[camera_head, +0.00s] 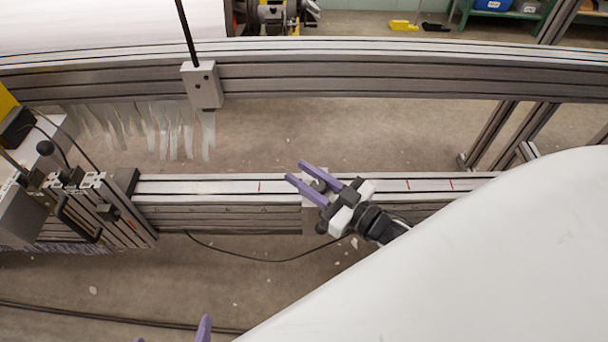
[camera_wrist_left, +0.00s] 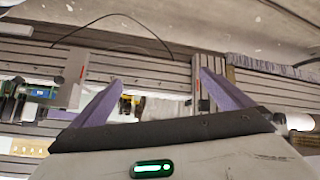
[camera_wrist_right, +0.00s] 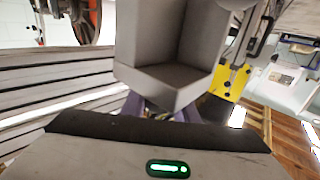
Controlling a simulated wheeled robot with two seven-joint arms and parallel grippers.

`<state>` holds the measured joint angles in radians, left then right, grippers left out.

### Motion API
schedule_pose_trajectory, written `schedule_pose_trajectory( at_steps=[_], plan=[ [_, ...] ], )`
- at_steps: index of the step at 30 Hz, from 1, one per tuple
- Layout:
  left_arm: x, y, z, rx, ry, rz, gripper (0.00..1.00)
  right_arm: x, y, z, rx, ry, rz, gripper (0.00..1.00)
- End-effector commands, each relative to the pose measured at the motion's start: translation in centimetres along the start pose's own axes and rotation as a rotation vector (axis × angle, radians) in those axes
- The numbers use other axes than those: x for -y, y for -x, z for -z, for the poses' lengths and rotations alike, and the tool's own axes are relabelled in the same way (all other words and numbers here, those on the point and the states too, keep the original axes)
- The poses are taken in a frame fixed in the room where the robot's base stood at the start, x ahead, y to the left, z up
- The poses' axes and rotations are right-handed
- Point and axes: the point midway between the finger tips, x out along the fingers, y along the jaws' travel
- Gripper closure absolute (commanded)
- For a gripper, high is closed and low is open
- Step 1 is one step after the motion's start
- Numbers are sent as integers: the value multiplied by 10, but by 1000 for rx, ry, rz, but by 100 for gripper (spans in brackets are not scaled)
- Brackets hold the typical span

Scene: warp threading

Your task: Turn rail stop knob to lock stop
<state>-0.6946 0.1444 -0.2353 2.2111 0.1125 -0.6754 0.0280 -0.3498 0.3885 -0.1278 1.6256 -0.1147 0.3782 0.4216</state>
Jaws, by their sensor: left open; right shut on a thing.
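The rail stop is a small grey block (camera_head: 312,218) on the long aluminium rail (camera_head: 220,187) in the head view. My right gripper (camera_head: 298,172) reaches over the block from the right, its purple fingers pointing up and left. It is shut on a small dark round knob (camera_head: 319,185) on the stop, mostly hidden between the fingers. In the right wrist view a large grey block (camera_wrist_right: 165,85) covers most of the fingers, and the knob does not show. My left gripper shows only as fingertips at the bottom edge of the head view. In the left wrist view (camera_wrist_left: 161,77) its fingers are wide apart and empty.
Red marks (camera_head: 408,185) lie along the rail. A second rail (camera_head: 400,78) runs behind it, carrying a grey block (camera_head: 203,86) with a black rod. Pale strips hang below at left.

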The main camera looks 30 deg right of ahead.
Motion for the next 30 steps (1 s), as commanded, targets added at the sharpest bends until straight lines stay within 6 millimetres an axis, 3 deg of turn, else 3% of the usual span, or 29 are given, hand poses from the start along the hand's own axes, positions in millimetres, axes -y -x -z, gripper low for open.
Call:
schedule_pose_trajectory(
  at_steps=[15,27,28,30],
  plan=[
    [7,20,4,-48,13,37,0,-10,1,2,-3,-4,-247,96],
    [8,20,4,-51,13,38,0,-11,2,0,-1,1,-266,96],
    [8,20,4,-51,13,38,0,-11,2,0,-1,1,-266,68],
    [8,20,4,-51,13,38,0,-11,2,0,-1,1,-266,56]
  ],
)
